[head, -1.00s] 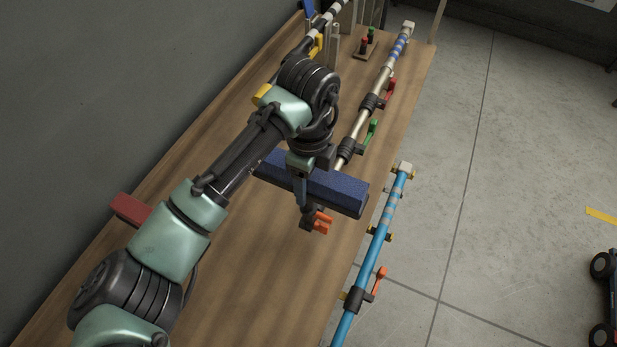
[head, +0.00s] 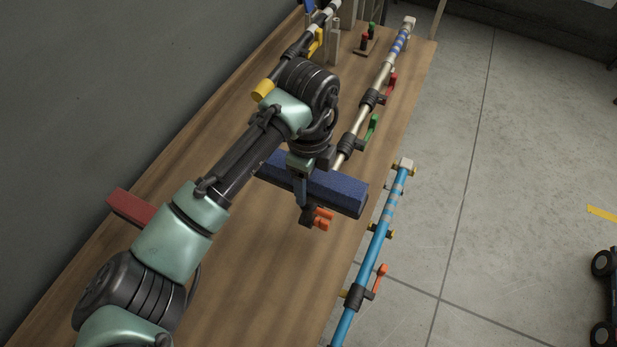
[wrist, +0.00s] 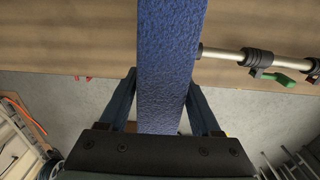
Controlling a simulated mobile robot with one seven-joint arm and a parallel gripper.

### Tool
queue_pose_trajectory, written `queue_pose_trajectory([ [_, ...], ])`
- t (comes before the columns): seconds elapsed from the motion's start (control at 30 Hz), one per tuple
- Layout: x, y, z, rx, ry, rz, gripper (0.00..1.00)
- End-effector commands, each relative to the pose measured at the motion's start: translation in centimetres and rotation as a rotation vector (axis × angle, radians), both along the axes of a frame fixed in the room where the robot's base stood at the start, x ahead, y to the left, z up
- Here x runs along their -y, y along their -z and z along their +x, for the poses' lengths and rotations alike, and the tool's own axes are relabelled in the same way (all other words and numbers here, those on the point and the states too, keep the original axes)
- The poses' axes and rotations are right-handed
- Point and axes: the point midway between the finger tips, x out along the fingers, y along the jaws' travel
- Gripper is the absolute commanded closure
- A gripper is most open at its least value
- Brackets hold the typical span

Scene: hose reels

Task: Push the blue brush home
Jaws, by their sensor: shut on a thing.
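The blue brush (head: 340,191) is a long, rough-faced blue bar. It lies crosswise over the wooden bench in the head view, its right end near the bench's right edge. My gripper (head: 302,188) comes down on it from above and is shut on it near its middle. In the wrist view the brush (wrist: 170,60) runs up and down between my two fingers (wrist: 160,105), one along each side. My arm hides part of its left portion in the head view. I cannot tell whether its underside touches the bench.
A pale metal pipe (head: 361,118) with red and green levers ends close behind the brush. A blue pipe (head: 376,243) runs along the bench's right edge. An orange-handled fitting (head: 321,218) sits just in front of the brush. A red block (head: 130,207) lies by the wall.

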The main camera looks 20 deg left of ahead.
Motion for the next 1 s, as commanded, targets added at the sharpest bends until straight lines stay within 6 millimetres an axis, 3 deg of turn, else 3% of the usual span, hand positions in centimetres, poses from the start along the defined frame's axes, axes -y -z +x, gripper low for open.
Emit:
queue_pose_trajectory([
  [1.0,0.0,2.6,0.0,0.001,-0.001,0.000,1.00],
])
